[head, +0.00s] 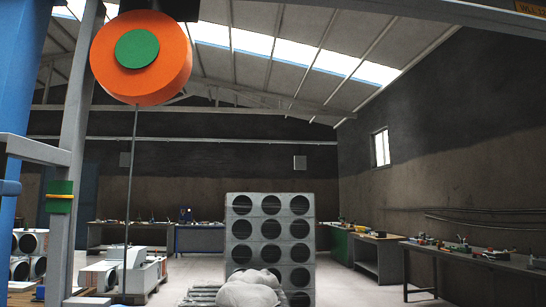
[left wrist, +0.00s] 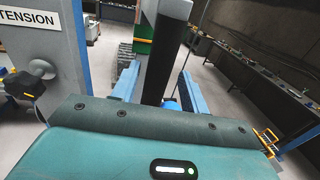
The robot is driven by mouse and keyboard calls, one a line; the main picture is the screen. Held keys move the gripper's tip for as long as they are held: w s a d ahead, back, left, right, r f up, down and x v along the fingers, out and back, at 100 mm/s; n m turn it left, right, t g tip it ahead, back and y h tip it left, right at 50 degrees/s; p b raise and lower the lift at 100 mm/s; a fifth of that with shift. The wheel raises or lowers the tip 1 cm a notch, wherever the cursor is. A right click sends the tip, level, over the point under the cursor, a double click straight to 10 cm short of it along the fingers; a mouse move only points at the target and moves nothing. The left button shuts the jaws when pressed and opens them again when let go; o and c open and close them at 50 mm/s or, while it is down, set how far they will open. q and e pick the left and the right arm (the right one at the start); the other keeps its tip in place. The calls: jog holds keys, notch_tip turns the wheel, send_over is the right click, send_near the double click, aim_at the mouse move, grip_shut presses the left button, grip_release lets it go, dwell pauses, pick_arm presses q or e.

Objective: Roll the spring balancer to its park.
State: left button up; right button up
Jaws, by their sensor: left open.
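The spring balancer (head: 140,57) is a large orange drum with a green hub, high at the left of the head view, near the overhead beam. A green plate with a yellow band (head: 60,197) sits on a grey post left of the cable; a green patch also shows on the post in the left wrist view (left wrist: 143,35). I cannot tell whether this plate marks the park.
A grey rack with round holes (head: 270,235) stands mid-floor behind a pale lumpy shape (head: 248,290). Benches (head: 450,255) line the right wall. A panel labelled TENSION (left wrist: 28,20) stands left in the wrist view; a teal body (left wrist: 150,150) with a lit indicator fills its bottom.

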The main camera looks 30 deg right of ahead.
pick_arm(q)
jog(key=b+v, duration=0.2)
jog(key=v, duration=0.3)
jog(key=shift+s+a, duration=0.15)
jog(key=shift+s, duration=0.1)
dwell(0.5)
